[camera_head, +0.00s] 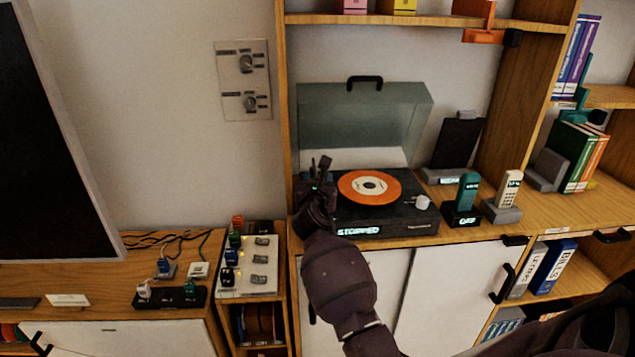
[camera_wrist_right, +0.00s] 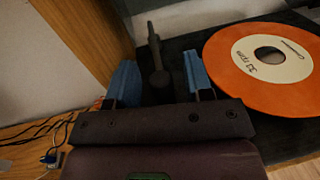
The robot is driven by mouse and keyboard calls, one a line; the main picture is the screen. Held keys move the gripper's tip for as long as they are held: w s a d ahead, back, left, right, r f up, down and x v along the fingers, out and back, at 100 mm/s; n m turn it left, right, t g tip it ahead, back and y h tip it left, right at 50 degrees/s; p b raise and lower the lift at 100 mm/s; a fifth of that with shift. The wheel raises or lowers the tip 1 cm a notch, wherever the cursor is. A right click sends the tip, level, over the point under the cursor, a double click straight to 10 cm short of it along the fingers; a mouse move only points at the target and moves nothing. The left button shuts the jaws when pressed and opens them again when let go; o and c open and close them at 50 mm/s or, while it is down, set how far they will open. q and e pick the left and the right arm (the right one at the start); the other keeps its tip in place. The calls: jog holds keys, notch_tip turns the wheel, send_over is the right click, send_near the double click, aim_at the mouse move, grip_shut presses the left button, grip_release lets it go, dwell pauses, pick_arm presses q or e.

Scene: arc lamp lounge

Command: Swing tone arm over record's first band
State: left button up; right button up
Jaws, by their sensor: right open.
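The record player (camera_head: 420,222) sits on the wooden shelf with its lid (camera_head: 365,115) raised and its display reading STOPPED. An orange record (camera_head: 352,190) with a cream label lies on it; it also shows in the wrist view (camera_wrist_right: 225,62). My right gripper (camera_head: 320,180) is at the player's left side, left of the record. In the wrist view its blue fingers (camera_wrist_right: 160,60) are open and apart. The dark grey tone arm (camera_wrist_right: 154,45) stands between the fingers, with space on both sides, clear of the record. My left gripper is out of view.
The raised lid stands behind the record. A silver knob (camera_head: 421,202) is at the player's right front. A teal handset (camera_head: 467,190) and a white handset (camera_head: 509,187) stand farther right. A wooden upright (camera_wrist_right: 90,35) is close left of my fingers.

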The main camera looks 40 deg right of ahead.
jog(key=shift+c, duration=0.3)
grip_shut()
jog(key=shift+s+d+r+n+t+y+p, duration=0.3)
jog(key=shift+d+r+n+t+y+p, duration=0.25)
jog(key=shift+p, duration=0.55)
jog(key=shift+s+d+r+n+t+y+p, duration=0.1)
jog(key=shift+s+d+n+t+y+p, duration=0.15)
jog(key=shift+d+y+p, duration=0.45)
jog(key=shift+d+n+p, duration=0.1)
jog(key=shift+n+p, duration=0.2)
jog(key=shift+p, duration=0.25)
jog(key=shift+s+d+f+n+t+y+p, duration=0.2)
jog(key=shift+d+f+n+t+y+p, duration=0.1)
jog(key=shift+d+t+y+p, duration=0.15)
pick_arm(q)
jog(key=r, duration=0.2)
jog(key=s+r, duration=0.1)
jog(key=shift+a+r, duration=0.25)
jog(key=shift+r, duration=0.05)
pick_arm(e)
jog(key=shift+f, duration=0.2)
